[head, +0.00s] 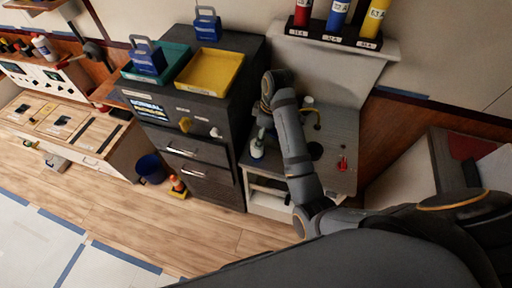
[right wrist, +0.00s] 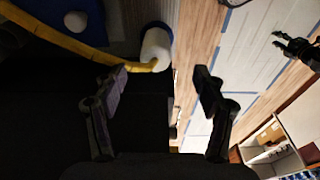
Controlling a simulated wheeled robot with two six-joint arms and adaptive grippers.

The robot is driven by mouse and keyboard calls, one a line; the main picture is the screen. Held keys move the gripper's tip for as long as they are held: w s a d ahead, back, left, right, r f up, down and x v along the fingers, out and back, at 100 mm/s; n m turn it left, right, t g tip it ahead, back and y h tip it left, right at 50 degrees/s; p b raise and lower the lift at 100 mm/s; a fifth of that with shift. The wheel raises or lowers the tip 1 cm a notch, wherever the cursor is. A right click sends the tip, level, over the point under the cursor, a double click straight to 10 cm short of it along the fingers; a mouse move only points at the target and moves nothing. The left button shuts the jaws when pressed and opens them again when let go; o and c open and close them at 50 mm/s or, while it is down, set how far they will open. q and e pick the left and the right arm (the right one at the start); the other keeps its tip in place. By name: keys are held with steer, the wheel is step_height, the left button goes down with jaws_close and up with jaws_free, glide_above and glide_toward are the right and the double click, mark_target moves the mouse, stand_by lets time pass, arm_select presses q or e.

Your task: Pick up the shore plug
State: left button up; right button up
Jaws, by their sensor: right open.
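The shore plug (right wrist: 157,47) is a white cylinder with a blue end and a yellow cable (right wrist: 85,42). In the right wrist view it sits just beyond the fingertips, roughly between their lines. In the head view the plug (head: 257,148) stands at the left front of the grey bench. My right gripper (head: 262,122) is above it, partly hidden by its own arm; its two fingers show apart and empty in the right wrist view (right wrist: 160,75). A dark two-pronged gripper at that view's right edge (right wrist: 292,46) looks like my left one, prongs apart.
The grey bench (head: 335,135) carries a red item (head: 342,163). A dark drawer cabinet (head: 205,155) stands close on the left, with a yellow tray (head: 209,72) on top. A shelf with coloured cylinders (head: 338,14) is behind. The floor in front is open.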

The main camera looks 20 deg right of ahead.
mark_target(257, 151)
arm_select(q)
steer(key=s+f+g+b, duration=0.1)
steer(key=s+f+b, duration=0.15)
steer(key=s, duration=0.45)
arm_select(e)
steer(key=f, duration=0.4)
steer(key=shift+w+a+f+p, duration=0.15)
steer(key=shift+a+f+p, duration=0.1)
steer(key=shift+a+p, duration=0.15)
steer(key=shift+w+f+p, duration=0.3)
steer(key=shift+f, duration=0.2)
steer(key=shift+w+f+p, duration=0.25)
steer(key=shift+f+p, duration=0.05)
steer(key=shift+f, duration=0.15)
steer(key=f, duration=0.3)
steer(key=shift+w+a+f+p, duration=0.25)
steer(key=shift+a+f+p, duration=0.05)
steer(key=shift+a, duration=0.05)
steer(key=c, duration=0.8)
steer(key=shift+c, duration=1.1)
jaws_close()
arm_select(q)
steer(key=shift+t, duration=0.3)
steer(key=w, duration=0.1)
steer(key=w+r, duration=0.1)
steer(key=w, duration=0.3)
steer(key=shift+w+r, duration=0.1)
steer(key=shift+r, duration=0.25)
arm_select(e)
steer(key=shift+r, duration=0.15)
